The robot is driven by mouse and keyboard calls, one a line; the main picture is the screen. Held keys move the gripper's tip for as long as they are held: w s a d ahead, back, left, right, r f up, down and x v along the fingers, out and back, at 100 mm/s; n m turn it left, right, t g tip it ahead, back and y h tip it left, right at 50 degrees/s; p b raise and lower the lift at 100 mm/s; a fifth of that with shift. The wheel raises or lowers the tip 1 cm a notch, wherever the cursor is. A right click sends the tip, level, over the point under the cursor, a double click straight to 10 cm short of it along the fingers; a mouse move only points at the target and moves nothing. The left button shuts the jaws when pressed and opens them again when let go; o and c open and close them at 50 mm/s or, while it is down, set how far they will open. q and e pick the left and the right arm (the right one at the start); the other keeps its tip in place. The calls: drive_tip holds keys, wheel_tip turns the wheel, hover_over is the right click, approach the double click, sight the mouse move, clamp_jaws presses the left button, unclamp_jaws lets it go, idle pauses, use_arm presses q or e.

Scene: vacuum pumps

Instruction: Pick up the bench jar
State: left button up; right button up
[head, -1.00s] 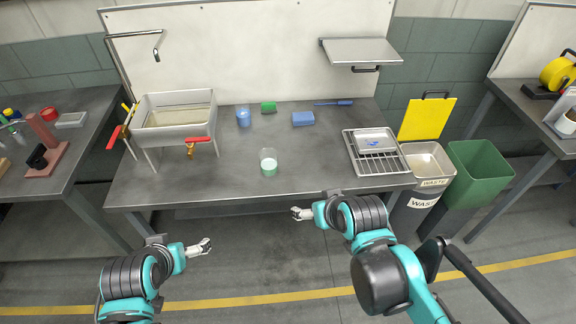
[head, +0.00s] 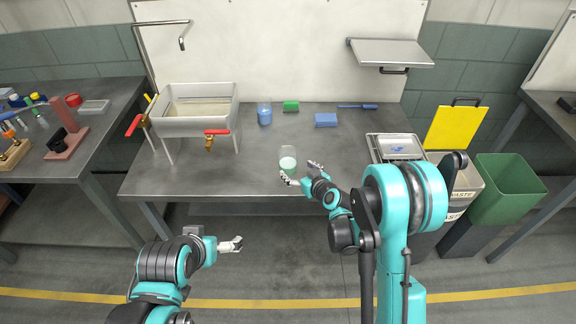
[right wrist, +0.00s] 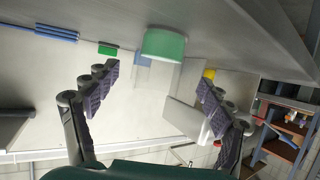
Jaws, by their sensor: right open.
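A clear jar with pale green contents (head: 288,163) stands upright near the front edge of the grey bench (head: 230,180). My right gripper (head: 299,173) is open at the jar's near right side, its two fingers spread. In the right wrist view the jar's green part (right wrist: 164,44) shows ahead of the gap of the open right gripper (right wrist: 158,92), with no finger seen touching it. My left gripper (head: 234,244) is low in front of the bench, away from the jar; its finger gap is too small to tell.
A blue container (head: 264,115), a green block (head: 291,106) and a blue block (head: 325,120) stand behind the jar. A metal sink (head: 195,125) is on the left. The bench around the jar is clear.

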sight(292, 167)
drive_tip(key=b+x, duration=0.2)
drive_tip(key=x, duration=0.5)
drive_tip(key=shift+s+a, duration=0.1)
drive_tip(key=shift+s, duration=0.05)
drive_tip(key=shift+w+a+f+b, duration=0.2)
drive_tip(key=shift+w+b, duration=0.15)
drive_tip(key=shift+w, duration=0.15)
drive_tip(key=shift+r, duration=0.15)
drive_tip(key=c, duration=1.4)
drive_tip(key=shift+c, duration=0.2)
